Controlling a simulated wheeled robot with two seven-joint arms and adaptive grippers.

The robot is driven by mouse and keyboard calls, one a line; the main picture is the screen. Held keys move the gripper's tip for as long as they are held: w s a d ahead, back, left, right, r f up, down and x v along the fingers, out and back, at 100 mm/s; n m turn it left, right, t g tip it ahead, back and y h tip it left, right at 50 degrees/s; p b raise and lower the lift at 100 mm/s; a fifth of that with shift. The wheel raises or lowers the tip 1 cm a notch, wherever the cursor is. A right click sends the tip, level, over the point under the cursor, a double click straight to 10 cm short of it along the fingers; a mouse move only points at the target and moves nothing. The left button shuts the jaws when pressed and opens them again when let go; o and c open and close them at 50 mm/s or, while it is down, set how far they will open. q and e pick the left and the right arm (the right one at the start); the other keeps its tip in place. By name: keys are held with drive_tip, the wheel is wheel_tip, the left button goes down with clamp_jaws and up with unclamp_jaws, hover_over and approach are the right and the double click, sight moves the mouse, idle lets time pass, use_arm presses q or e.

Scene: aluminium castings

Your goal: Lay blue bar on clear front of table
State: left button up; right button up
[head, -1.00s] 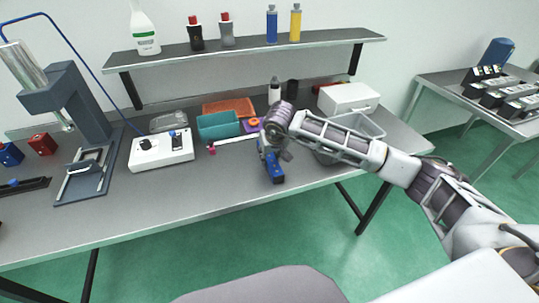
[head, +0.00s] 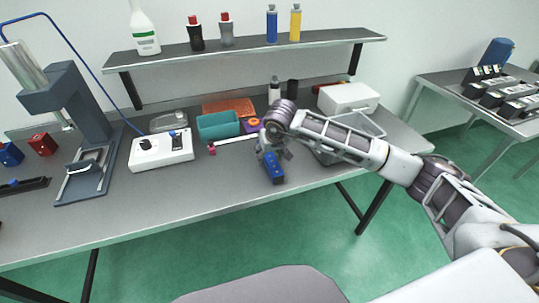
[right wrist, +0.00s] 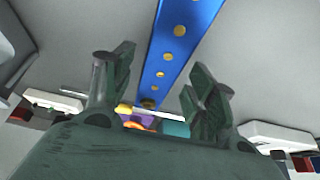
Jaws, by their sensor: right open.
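The blue bar (head: 273,168) lies on the front part of the grey table (head: 225,185), pointing towards the front edge. In the right wrist view the bar (right wrist: 178,40) is a long blue strip with a row of yellow dots along it. My right gripper (head: 272,151) is just above the bar's far part. In the right wrist view its two fingers (right wrist: 160,70) stand apart, one on each side of the bar, with gaps between. The bar's far end is partly hidden by the gripper. My left gripper is not in view.
A teal bin (head: 219,125), an orange tray (head: 230,106) and a white control box (head: 161,151) stand behind and left. A clear-walled bin (head: 330,155) is close on the right, partly behind my arm. The table front left of the bar is clear.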

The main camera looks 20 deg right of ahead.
drive_tip(key=v, duration=1.1)
drive_tip(key=shift+s+r, duration=0.1)
